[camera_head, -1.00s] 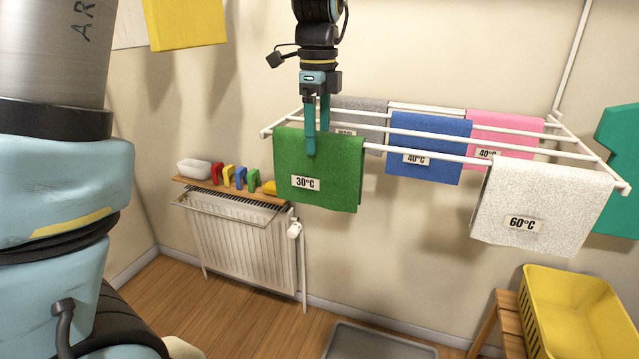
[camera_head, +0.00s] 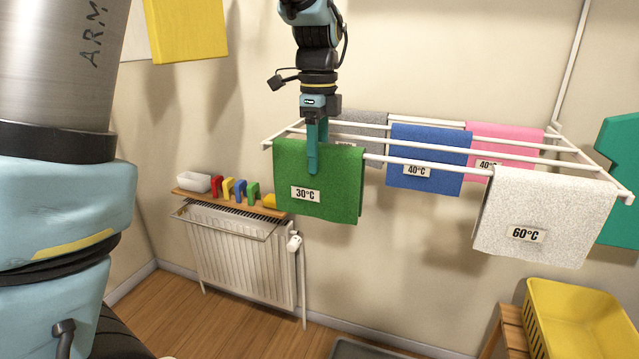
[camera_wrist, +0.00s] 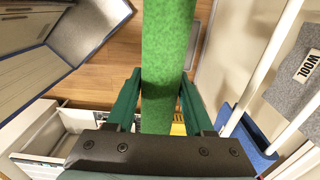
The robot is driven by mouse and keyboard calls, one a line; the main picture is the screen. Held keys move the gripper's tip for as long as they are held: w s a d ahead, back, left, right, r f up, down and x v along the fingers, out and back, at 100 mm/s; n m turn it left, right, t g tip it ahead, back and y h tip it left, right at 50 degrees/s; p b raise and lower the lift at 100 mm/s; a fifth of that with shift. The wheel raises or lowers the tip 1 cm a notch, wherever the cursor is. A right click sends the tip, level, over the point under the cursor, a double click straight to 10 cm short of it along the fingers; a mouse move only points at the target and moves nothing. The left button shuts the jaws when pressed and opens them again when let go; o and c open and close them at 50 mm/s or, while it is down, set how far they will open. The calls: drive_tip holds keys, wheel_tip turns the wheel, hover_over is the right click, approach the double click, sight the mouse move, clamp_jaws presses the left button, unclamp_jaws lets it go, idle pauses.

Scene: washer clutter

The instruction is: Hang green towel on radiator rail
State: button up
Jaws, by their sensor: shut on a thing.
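The green towel (camera_head: 335,195), labelled 30°C, hangs folded over the front rail of the white drying rack, at its left end. My gripper (camera_head: 313,165) points down and is shut on the green towel near its top fold. In the wrist view the towel (camera_wrist: 166,60) shows as a green strip between my two teal fingers (camera_wrist: 160,105). The white radiator (camera_head: 240,258) stands against the wall at the lower left. Its thin rail (camera_head: 222,227) juts out in front of its top and is bare.
A wooden shelf (camera_head: 225,200) above the radiator holds a white dish and several coloured blocks. Blue (camera_head: 430,150), pink, grey and speckled white (camera_head: 545,220) towels hang on the drying rack (camera_head: 500,155). A yellow basket (camera_head: 580,310) stands at lower right.

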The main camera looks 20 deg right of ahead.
clamp_jaws()
wheel_tip(320, 180, up, 18)
drive_tip(key=p, duration=1)
drive_tip(key=shift+f+p, duration=0.2)
drive_tip(key=shift+p, duration=0.2)
